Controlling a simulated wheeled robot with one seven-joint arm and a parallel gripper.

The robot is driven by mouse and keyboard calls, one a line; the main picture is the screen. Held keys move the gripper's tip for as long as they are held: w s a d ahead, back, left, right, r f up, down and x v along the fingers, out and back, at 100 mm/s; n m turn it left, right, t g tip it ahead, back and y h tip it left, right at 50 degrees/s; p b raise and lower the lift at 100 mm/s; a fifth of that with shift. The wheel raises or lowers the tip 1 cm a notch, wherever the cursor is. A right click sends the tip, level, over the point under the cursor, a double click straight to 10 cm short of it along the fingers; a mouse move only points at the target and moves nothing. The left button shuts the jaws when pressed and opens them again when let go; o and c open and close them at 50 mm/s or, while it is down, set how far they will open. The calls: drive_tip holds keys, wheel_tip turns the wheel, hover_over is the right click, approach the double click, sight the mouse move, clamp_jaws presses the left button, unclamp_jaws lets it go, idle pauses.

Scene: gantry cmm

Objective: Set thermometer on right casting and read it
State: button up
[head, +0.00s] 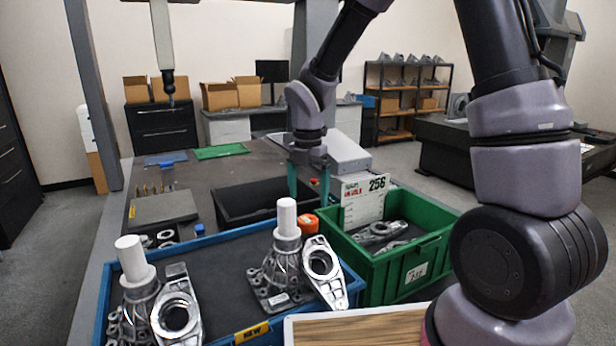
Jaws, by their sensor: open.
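The right casting (283,262) is a shiny metal part with a flanged base, standing in the blue tray (205,241). A white cylinder (287,217) stands upright on its top. A similar left casting (138,296) with its own white cylinder (134,258) stands at the tray's left end. I cannot tell which thing is the thermometer; a small orange object (307,224) sits just behind the right casting, partly hidden. My gripper (309,188) is open, its teal fingers pointing down, beyond the right casting near the black bin. Nothing shows between the fingers.
A black bin (240,197) lies behind the blue tray. A green crate (415,265) with metal parts and a card reading 256 (363,201) stands to the right. Flat metal arms (323,268) lean beside the castings. A probe (168,80) hangs at upper left.

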sight(308, 219)
drive_tip(key=s+d+r+m+t+y, duration=0.1)
drive_tip(key=s+d+r+m, duration=0.1)
drive_tip(key=d+r+m, duration=0.45)
drive_tip(key=s+d+r+m+t, duration=0.2)
drive_tip(key=d+r+m, duration=0.1)
drive_tip(key=r+m, duration=0.6)
drive_tip(key=s+d+r+m+t, duration=0.2)
drive_tip(key=s+d+r+m, duration=0.2)
drive_tip(key=m, duration=0.4)
drive_tip(key=s+d+r+m+t+y, duration=0.1)
drive_tip(key=s+d+r+m, duration=0.3)
drive_tip(key=m, duration=0.5)
drive_tip(key=shift+s+d+t, duration=0.3)
drive_tip(key=shift+s+t, duration=0.3)
drive_tip(key=shift+s, duration=0.35)
drive_tip(key=shift+s+m, duration=0.15)
drive_tip(key=shift+m, duration=0.1)
